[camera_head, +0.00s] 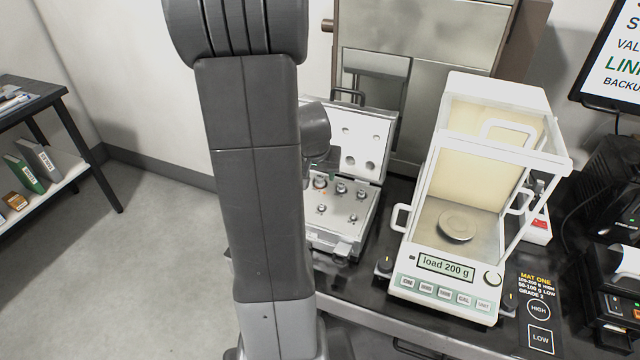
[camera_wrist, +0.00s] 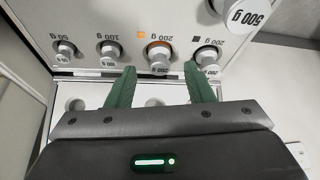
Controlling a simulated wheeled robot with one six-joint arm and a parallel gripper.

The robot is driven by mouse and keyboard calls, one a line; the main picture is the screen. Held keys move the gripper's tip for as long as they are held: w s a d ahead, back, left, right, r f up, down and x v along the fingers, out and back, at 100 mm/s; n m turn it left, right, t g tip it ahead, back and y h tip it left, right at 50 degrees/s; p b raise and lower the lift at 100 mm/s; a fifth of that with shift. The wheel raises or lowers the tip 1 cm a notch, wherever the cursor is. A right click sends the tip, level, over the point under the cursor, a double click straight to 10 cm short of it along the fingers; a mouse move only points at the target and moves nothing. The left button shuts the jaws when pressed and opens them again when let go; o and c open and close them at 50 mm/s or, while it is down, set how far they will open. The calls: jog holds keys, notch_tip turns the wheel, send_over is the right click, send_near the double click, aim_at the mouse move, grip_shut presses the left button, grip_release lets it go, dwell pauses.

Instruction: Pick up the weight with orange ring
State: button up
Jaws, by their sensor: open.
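The weight with the orange ring (camera_wrist: 159,54) stands in its case beside a "200 g" label with an orange square, in the wrist view. My gripper (camera_wrist: 160,84) is open, with two green fingers. Its fingertips point toward this weight, one to each side of its line. The weight appears just beyond the tips, with nothing held between them. In the head view, the weights stand in an open white case (camera_head: 357,224), and my arm hides the case's left part and most of my gripper. I cannot surely tell the orange ring there.
A dark-marked 200 g weight (camera_wrist: 206,53) stands close to the right finger. A 100 g weight (camera_wrist: 111,49) stands left of the orange one. A balance (camera_head: 447,262) reading "load 200 g" stands right of the case, its pan (camera_head: 456,225) empty.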

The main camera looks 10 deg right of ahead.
jog(key=shift+x, duration=1.15)
jog(key=shift+c, duration=0.2)
grip_shut()
jog(key=shift+r, duration=0.15)
